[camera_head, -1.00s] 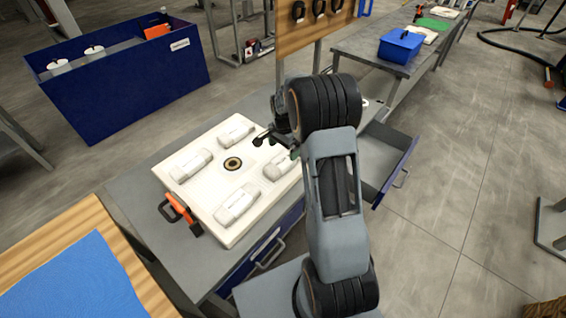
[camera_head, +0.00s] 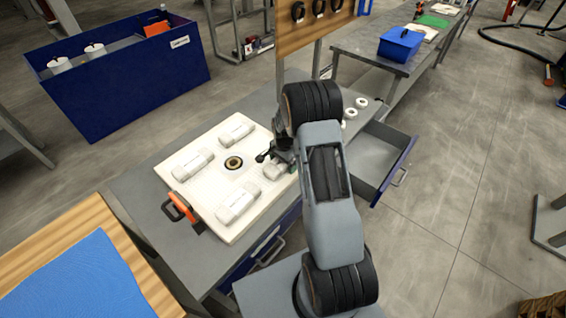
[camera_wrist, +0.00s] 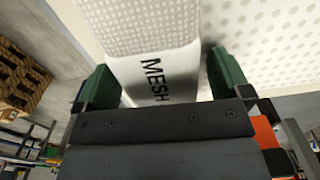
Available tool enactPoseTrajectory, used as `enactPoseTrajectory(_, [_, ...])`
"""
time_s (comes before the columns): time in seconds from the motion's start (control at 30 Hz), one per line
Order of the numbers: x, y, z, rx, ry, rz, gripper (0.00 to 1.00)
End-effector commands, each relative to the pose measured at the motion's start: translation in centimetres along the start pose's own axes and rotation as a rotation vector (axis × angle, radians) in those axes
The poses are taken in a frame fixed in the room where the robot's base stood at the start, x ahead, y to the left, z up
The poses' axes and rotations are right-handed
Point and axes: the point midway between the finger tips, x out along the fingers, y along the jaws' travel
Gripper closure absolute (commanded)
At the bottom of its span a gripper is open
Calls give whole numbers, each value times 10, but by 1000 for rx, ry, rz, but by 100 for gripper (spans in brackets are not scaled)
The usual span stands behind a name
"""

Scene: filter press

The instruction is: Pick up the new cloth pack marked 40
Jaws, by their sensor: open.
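Several white cloth packs lie on a white square board on the bench: one at the back (camera_head: 233,130), one at the left (camera_head: 193,162), one at the front (camera_head: 238,204) and one at the right (camera_head: 273,170). The right pack is partly covered by my gripper (camera_head: 277,160). In the wrist view, a white pack (camera_wrist: 150,75) marked "MESH" shows between the green fingers of my gripper (camera_wrist: 160,80), which is open. Whether the fingers touch it, I cannot tell. No number is readable in any view, so I cannot tell which pack is marked 40.
The white board (camera_head: 205,205) has a dark ring (camera_head: 233,163) at its middle and an orange-and-black tool (camera_head: 183,208) at its left edge. An open drawer (camera_head: 375,160) juts out on the right. Small white rings (camera_head: 350,113) lie behind my arm. A blue bin (camera_head: 130,95) stands at the back left.

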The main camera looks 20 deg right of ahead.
Motion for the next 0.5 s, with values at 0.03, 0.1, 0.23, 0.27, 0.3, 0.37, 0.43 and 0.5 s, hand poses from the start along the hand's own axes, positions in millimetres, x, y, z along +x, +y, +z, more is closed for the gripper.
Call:
enactPoseTrajectory(0.03, [0,0,0,0,0,0,4])
enactPoseTrajectory(0.1, [0,0,0,0,0,0,7])
enactPoseTrajectory(0.23, [0,0,0,0,0,0,20])
enactPoseTrajectory(0.27, [0,0,0,0,0,0,22])
enactPoseTrajectory(0.3, [0,0,0,0,0,0,26])
enactPoseTrajectory(0.37, [0,0,0,0,0,0,32])
enactPoseTrajectory(0.43, [0,0,0,0,0,0,39])
enactPoseTrajectory(0.5, [0,0,0,0,0,0,45])
